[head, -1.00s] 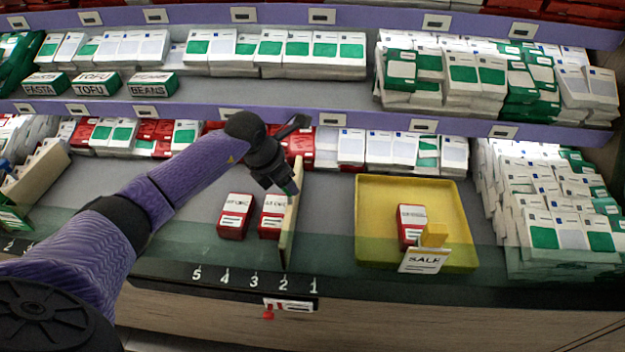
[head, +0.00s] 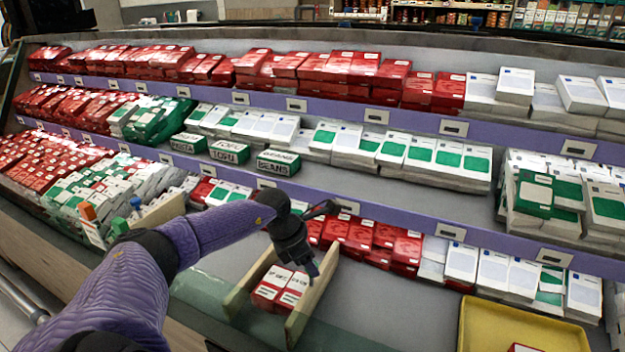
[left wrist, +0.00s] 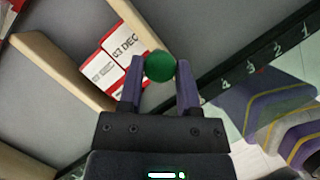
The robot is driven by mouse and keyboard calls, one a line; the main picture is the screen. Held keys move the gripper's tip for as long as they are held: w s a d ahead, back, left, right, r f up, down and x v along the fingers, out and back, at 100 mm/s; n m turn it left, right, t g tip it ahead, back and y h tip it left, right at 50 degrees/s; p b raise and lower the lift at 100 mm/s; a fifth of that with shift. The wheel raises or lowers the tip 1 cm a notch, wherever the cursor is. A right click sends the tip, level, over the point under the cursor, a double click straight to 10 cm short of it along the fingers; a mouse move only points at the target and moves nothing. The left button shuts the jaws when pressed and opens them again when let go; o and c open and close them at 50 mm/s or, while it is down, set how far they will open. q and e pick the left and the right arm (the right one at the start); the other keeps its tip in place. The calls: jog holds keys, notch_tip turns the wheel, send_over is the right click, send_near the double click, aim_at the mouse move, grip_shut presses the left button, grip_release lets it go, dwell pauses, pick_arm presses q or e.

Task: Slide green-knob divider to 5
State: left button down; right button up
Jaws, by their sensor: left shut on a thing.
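The green knob (left wrist: 160,66) sits between the two fingers of my left gripper (left wrist: 160,88) in the left wrist view; the gripper is shut on it. The tan green-knob divider (left wrist: 130,25) runs back from the knob. In the head view, my left gripper (head: 305,272) is at the top of this divider (head: 312,300). Red-and-white boxes (head: 281,288) stand between it and another tan divider (head: 245,288) on its left. The labels 4 (left wrist: 227,84), 3 (left wrist: 250,68), 2 (left wrist: 277,48) and 1 (left wrist: 305,28) show on the rail; the 5 is not visible. My right gripper is not in view.
A yellow tray (head: 468,318) lies at the lower right. Red and white boxes (head: 370,240) line the back of the shelf. Further left are an orange knob (head: 88,212) and a blue knob (head: 135,203). The shelf right of the divider is clear up to the tray.

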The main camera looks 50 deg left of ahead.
pick_arm(q)
jog(key=shift+a, duration=0.15)
jog(key=c, duration=0.7)
grip_release()
jog(key=o, duration=0.4)
jog(key=shift+s+a, duration=0.15)
jog(key=p+v, duration=0.5)
jog(key=v, duration=0.5)
jog(key=shift+p, duration=0.3)
